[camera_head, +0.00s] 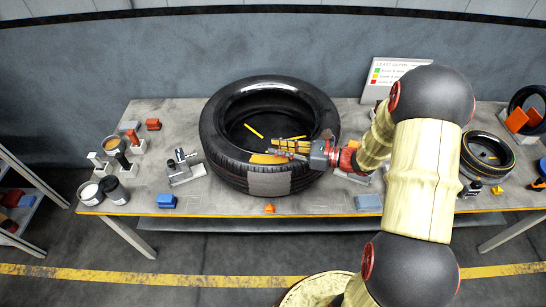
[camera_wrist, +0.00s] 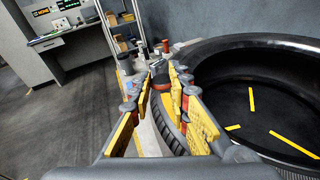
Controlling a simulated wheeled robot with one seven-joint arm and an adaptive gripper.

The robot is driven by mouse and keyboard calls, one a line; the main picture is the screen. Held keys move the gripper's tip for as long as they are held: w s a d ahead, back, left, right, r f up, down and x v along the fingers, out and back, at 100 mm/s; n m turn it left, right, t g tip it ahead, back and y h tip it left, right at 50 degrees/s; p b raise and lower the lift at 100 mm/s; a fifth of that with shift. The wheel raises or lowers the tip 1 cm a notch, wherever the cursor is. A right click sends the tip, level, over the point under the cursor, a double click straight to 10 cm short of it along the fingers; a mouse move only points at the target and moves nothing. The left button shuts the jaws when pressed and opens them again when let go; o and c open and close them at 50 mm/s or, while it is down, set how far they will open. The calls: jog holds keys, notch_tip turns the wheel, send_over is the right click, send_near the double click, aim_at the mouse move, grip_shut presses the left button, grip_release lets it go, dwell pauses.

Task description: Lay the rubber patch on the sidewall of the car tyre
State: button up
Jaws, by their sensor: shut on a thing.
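The car tyre (camera_head: 225,165) lies flat on the workbench, and its sidewall and open centre show in both views. A yellow area (camera_head: 264,158) marks the near sidewall. I cannot tell whether the patch touches the tyre.
A metal tool on a grey base (camera_head: 186,172) stands left of the tyre. Pots (camera_head: 113,188) and small blocks crowd the bench's left end. A smaller tyre (camera_head: 488,155) lies at the right. A blue block (camera_head: 166,201) and an orange piece (camera_head: 269,208) lie near the front edge.

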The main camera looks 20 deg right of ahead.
aim_at(273, 162)
jog(key=w+f, duration=0.2)
jog(key=f, duration=0.1)
jog(key=shift+w+a+f, duration=0.25)
jog(key=shift+w+a, duration=0.1)
jog(key=shift+a, duration=0.05)
notch_tip(273, 162, down, 3)
jog(key=shift+w+f+b, duration=0.1)
jog(key=shift+w+b, duration=0.05)
jog(key=shift+b, duration=0.35)
jog(key=shift+f, duration=0.35)
jog(key=shift+f+b, duration=0.25)
jog(key=shift+b, duration=0.1)
jog(key=shift+c, duration=0.3)
